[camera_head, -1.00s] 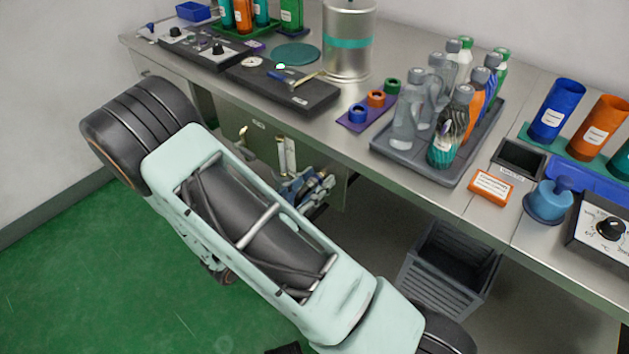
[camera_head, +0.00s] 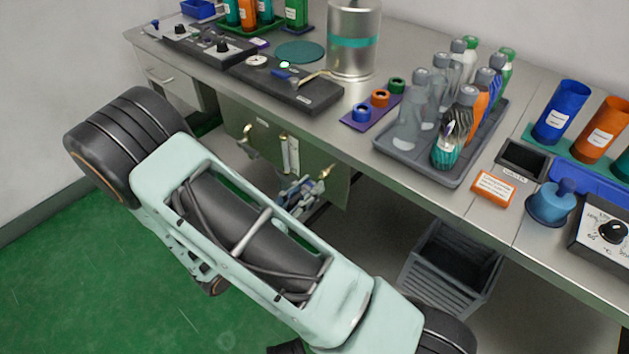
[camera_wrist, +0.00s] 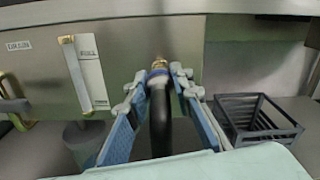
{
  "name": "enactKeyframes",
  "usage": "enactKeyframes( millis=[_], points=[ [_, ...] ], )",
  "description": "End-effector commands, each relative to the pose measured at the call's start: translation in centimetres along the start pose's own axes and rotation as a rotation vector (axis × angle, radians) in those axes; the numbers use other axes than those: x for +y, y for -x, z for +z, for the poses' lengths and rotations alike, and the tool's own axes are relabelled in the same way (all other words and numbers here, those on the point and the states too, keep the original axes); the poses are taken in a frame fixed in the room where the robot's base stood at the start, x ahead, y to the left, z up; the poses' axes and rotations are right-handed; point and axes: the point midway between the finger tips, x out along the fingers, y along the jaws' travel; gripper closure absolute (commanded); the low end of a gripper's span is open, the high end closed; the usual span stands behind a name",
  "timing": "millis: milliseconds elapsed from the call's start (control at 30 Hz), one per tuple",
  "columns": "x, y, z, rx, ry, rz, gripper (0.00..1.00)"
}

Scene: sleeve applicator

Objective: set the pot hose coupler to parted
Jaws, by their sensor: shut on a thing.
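A brass fitting (camera_head: 325,172) sticks out of the green cabinet panel under the bench, right of a sight gauge. My gripper (camera_head: 298,195) is just left of and below it. In the wrist view my gripper (camera_wrist: 158,84) is shut on the hose coupler (camera_wrist: 158,73), a blue collar on the end of a black hose (camera_wrist: 160,120). The brass fitting (camera_wrist: 160,62) shows just beyond the collar, in line with it. The head view shows the fitting bare past my fingertips; the wrist view does not show the gap clearly. The fingers hide part of the coupler.
The sight gauge (camera_wrist: 83,75) and a brass valve handle (camera_head: 245,133) are left of the fitting. A dark grey crate (camera_head: 450,268) stands under the bench to the right. The bench top (camera_head: 420,205) overhangs the panel.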

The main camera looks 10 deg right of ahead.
Motion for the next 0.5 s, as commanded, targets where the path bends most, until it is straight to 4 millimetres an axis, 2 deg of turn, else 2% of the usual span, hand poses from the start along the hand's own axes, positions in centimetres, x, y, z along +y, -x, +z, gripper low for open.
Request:
enactKeyframes(
  millis=[167,200,333,500],
  points=[
    [0.07,0.42,-0.15,0.004,0.001,0.006,1.00],
    [0.07,0.44,-0.16,0.005,0.001,0.006,0.77],
    [0.06,0.38,-0.15,0.004,0.001,0.005,0.62],
    [0.05,0.28,-0.12,0.003,0.001,0.004,0.61]
  ],
)
